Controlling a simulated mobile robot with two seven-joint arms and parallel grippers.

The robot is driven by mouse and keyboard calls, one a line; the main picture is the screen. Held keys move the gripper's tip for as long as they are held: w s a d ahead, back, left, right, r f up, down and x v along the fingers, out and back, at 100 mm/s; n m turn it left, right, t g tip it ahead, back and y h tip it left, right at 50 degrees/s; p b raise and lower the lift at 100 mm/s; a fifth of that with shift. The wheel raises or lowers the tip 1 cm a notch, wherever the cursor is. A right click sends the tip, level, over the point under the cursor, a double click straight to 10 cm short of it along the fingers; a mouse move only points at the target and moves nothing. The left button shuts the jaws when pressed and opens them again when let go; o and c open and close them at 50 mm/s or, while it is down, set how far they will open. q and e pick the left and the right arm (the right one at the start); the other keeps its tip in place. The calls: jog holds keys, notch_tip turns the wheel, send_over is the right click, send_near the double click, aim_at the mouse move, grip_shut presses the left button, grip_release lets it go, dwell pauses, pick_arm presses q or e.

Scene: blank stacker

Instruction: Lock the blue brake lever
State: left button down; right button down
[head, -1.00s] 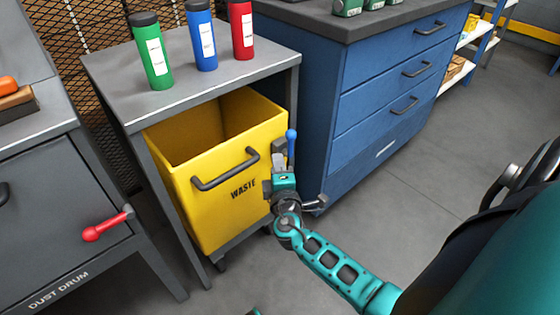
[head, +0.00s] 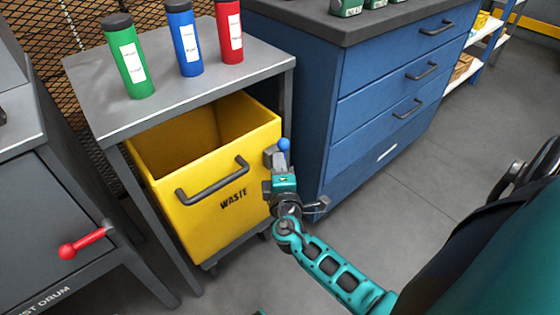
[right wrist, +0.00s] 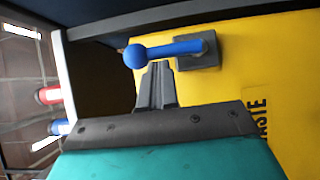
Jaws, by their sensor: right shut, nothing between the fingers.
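The blue brake lever (head: 284,144) is at the right edge of the yellow waste bin's front. In the head view mainly its ball knob shows, at the top, and its rod is mostly hidden by my gripper. In the right wrist view the lever (right wrist: 165,50) runs from a grey mounting plate (right wrist: 198,50) on the bin to its ball on the left. My right gripper (head: 275,155) is shut and empty, right beside the lever. In the right wrist view its closed fingertips (right wrist: 160,66) lie close to the rod near the ball; I cannot tell whether they touch.
The yellow waste bin (head: 190,220) stands under a grey bench (head: 160,105) with green, blue and red bottles. A blue drawer cabinet (head: 350,140) stands close to the right. A grey drum cabinet (head: 40,210) with a red lever (head: 82,243) is at left. Open floor lies right.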

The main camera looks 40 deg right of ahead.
jog(key=shift+d+r, duration=0.1)
dwell(0.6)
jog(key=shift+m+g+p, duration=0.4)
jog(key=shift+m+p, duration=0.05)
jog(key=shift+m, duration=0.05)
